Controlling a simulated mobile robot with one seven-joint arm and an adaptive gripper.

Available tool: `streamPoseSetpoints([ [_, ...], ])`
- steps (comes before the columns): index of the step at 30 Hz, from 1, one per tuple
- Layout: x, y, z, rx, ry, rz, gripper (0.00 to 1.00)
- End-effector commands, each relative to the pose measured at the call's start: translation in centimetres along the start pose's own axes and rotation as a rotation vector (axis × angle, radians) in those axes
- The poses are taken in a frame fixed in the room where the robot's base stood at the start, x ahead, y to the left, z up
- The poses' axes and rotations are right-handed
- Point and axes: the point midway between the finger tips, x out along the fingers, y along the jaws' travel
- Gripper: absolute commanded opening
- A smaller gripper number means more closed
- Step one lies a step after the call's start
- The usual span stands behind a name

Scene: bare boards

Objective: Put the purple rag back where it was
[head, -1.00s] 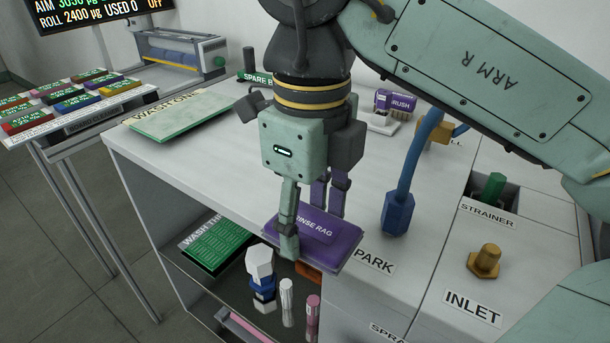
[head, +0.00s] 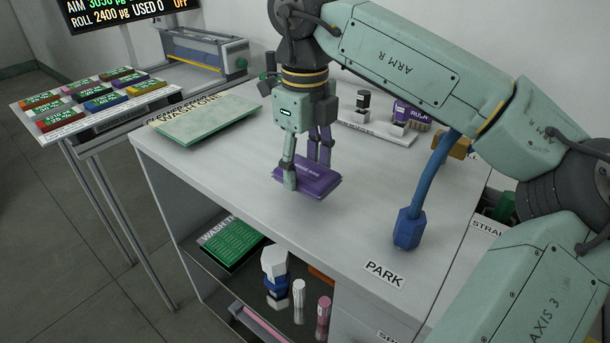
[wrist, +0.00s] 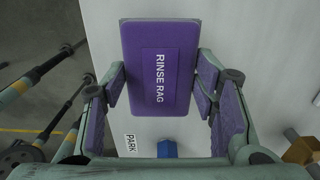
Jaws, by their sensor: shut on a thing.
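The purple rag (head: 313,184) is a flat rectangular block over the white worktop, left of the blue hose nozzle. In the wrist view the rag (wrist: 158,100) shows its "RINSE RAG" label, with a finger on each side of it. My gripper (head: 306,172) points down and is shut on the rag; in the wrist view my gripper (wrist: 160,85) grips its two long edges. I cannot tell exactly how far the rag is above the worktop.
The blue hose nozzle (head: 408,228) stands near the PARK label (head: 384,274). A pale green board (head: 206,119) lies at the worktop's left end. A holder with a purple brush (head: 410,115) is behind. A lower shelf holds bottles (head: 275,265). Bare worktop (head: 340,235) lies in front.

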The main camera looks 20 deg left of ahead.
Motion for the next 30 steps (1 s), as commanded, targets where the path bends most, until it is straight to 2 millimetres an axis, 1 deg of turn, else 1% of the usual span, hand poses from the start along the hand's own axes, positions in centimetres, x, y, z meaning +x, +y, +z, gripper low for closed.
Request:
streamPoseSetpoints([
  [3,2.0,0.1,-0.1,-0.003,0.002,0.004,0.31],
  [6,3.2,0.1,-0.1,-0.002,0.001,0.003,0.31],
  [14,3.5,0.1,-0.1,-0.001,0.000,0.000,0.31],
  [18,4.0,0.1,-0.1,-0.001,0.000,0.000,0.31],
  [19,3.8,0.1,-0.1,-0.001,0.000,0.000,0.55],
  [27,3.8,0.1,-0.1,-0.001,0.000,0.001,0.73],
  [30,3.8,0.1,-0.1,-0.001,0.000,0.001,0.74],
])
